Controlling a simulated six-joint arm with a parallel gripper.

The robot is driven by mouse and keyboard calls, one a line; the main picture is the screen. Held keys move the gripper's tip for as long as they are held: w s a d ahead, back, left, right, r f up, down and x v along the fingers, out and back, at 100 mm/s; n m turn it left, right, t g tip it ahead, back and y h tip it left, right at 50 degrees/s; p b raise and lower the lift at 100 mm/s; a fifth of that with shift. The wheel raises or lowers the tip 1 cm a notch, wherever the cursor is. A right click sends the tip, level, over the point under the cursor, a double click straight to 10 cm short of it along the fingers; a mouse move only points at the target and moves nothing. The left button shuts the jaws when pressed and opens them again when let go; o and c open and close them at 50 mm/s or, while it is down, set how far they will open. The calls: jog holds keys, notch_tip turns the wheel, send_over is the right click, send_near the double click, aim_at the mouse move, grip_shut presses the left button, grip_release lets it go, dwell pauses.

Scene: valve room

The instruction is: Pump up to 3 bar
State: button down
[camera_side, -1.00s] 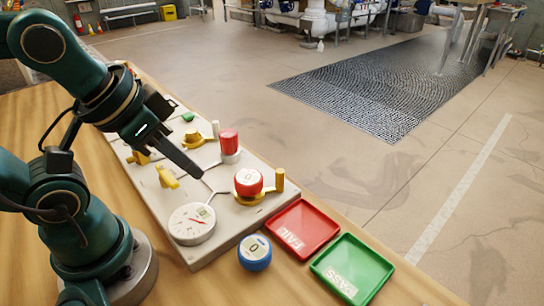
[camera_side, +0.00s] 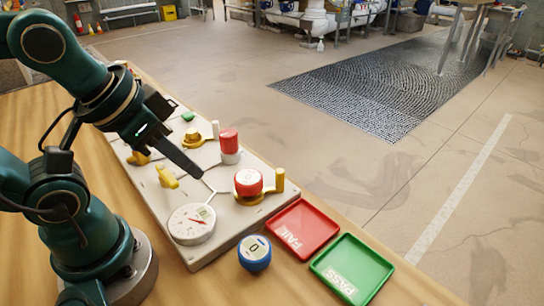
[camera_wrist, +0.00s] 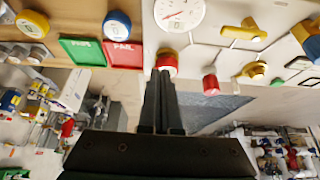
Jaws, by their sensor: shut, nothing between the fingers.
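A round white gauge (camera_side: 192,223) with a red needle sits on the near end of a pale board; its numbers are too small to read. It also shows in the wrist view (camera_wrist: 180,13). A red knob with a white-marked top (camera_side: 248,182) stands beside it by a yellow fitting. A taller red cylinder on a pale collar (camera_side: 229,146) stands further along the board. In the wrist view, my gripper's fingertips (camera_wrist: 161,74) appear just below the red knob (camera_wrist: 166,62).
Yellow handles (camera_side: 168,177) and a green button (camera_side: 188,116) are on the board. A blue round device showing 0 (camera_side: 255,251) stands off its near end. A red FAIL tray (camera_side: 318,228) and a green PASS tray (camera_side: 372,270) lie to the right on the wooden table.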

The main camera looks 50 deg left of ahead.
dwell(0.7)
jog(key=c, duration=0.6)
grip_release()
jog(key=shift+n, duration=0.3)
jog(key=o, duration=0.3)
jog(key=shift+r+n, duration=0.1)
jog(key=shift+n, duration=0.3)
jog(key=w+a+r+n, duration=0.1)
jog(key=w+r+n, duration=0.3)
jog(key=n, duration=0.2)
jog(key=n+g, duration=0.5)
jog(key=n, duration=0.7)
send_near(227, 132)
notch_tip(227, 132, down, 2)
jog(key=d, duration=0.3)
jog(key=shift+g, duration=0.3)
jog(key=a+f, duration=0.1)
jog(key=f, duration=0.1)
jog(key=a+f, duration=0.1)
jog(key=f, duration=0.1)
jog(key=shift+w+a+f, duration=0.1)
jog(key=shift+w+a, duration=0.2)
jog(key=shift+s+a+f, duration=0.1)
jog(key=shift+f, duration=2.5)
